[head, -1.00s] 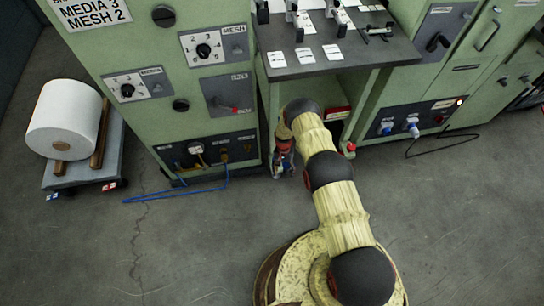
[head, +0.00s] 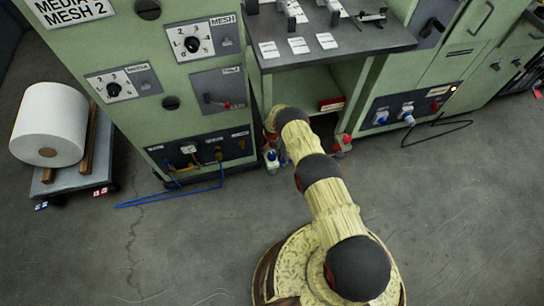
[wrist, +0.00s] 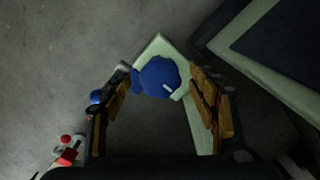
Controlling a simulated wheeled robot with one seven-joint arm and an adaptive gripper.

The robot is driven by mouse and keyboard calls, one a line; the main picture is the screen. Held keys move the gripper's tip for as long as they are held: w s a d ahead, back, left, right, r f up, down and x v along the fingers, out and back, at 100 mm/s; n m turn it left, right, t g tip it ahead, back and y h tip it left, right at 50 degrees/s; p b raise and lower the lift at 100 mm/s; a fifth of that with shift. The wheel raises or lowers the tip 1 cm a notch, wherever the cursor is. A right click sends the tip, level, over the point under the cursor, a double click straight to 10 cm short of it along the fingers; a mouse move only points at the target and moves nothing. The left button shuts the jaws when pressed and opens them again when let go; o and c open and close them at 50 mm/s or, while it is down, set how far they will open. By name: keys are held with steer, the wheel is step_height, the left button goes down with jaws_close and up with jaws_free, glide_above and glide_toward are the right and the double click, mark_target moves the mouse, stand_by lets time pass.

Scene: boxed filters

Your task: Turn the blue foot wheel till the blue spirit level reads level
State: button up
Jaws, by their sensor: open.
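The blue foot wheel (wrist: 157,78) shows in the wrist view, in front of a pale green leg or frame edge. My gripper (wrist: 163,84) is open, with one finger on each side of the wheel; I cannot tell whether either finger touches it. In the head view my gripper (head: 272,158) is low by the left leg of the bench, small and partly hidden by my arm. I cannot pick out the blue spirit level or its bubble in either view.
The bench (head: 335,45) has white cards and fixtures on top. A red foot (head: 347,139) is at its right leg. A green cabinet (head: 160,100) stands left of it. A blue hose (head: 165,197) and a white roll (head: 48,125) are at left. The front floor is clear.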

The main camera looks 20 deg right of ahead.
steer(key=shift+f, duration=0.25)
steer(key=shift+c, duration=0.5)
steer(key=c, duration=1.1)
steer(key=shift+o, duration=0.2)
